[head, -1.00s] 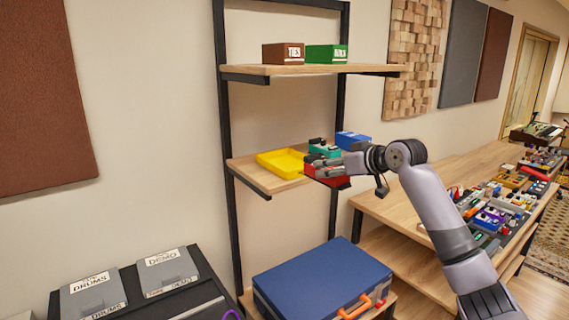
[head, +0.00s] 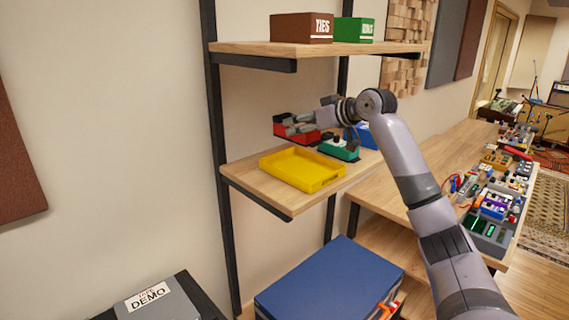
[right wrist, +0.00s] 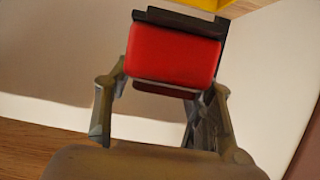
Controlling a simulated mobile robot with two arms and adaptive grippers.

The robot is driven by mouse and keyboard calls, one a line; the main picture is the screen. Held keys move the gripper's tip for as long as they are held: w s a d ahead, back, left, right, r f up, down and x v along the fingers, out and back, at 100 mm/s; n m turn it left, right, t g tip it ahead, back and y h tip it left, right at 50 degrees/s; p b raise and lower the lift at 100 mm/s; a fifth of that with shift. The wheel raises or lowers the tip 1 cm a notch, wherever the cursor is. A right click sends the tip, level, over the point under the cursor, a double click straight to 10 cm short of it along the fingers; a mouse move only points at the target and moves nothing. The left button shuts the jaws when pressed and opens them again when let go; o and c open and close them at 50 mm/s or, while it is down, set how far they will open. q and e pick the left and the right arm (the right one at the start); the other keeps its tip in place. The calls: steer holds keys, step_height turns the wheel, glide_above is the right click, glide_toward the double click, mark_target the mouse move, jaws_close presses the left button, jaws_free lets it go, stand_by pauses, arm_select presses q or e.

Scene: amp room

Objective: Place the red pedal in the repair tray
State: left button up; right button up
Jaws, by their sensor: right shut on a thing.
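The red pedal (head: 306,137) is in my right gripper (head: 296,126), held above the shelf behind the yellow tray. In the right wrist view the red pedal (right wrist: 172,55) sits between the fingers of the right gripper (right wrist: 162,95), with a dark part along its far edge. The yellow tray (head: 318,184), the only tray in view, lies on the middle shelf and looks empty. A bit of yellow, probably the tray (right wrist: 203,4), shows at the top of the wrist view. My left gripper is not in view.
On the middle shelf (head: 262,186), a teal pedal (head: 340,150) and a blue box (head: 367,135) stand right of the tray. The upper shelf (head: 290,50) holds brown and green boxes. A blue case (head: 330,280) is below. Pedals crowd the bench at right.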

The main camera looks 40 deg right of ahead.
mark_target(314, 140)
steer(key=s+f, duration=0.1)
steer(key=f, duration=0.1)
steer(key=s+f, duration=0.1)
steer(key=shift+s+d+f, duration=0.15)
steer(key=shift+f, duration=0.25)
steer(key=shift+w+f+p, duration=0.2)
steer(key=shift+f+p, duration=0.1)
steer(key=shift+f, duration=0.05)
step_height(314, 140, down, 4)
steer(key=shift+w+f+p, duration=0.1)
steer(key=shift+w+p, duration=0.05)
steer(key=shift+p, duration=0.3)
steer(key=o, duration=1.2)
steer(key=shift+f, duration=0.15)
steer(key=shift+c, duration=0.2)
steer(key=shift+o, duration=1.4)
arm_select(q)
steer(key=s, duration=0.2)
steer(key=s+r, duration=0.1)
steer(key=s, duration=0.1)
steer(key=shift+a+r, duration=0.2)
arm_select(e)
steer(key=shift+o, duration=0.6)
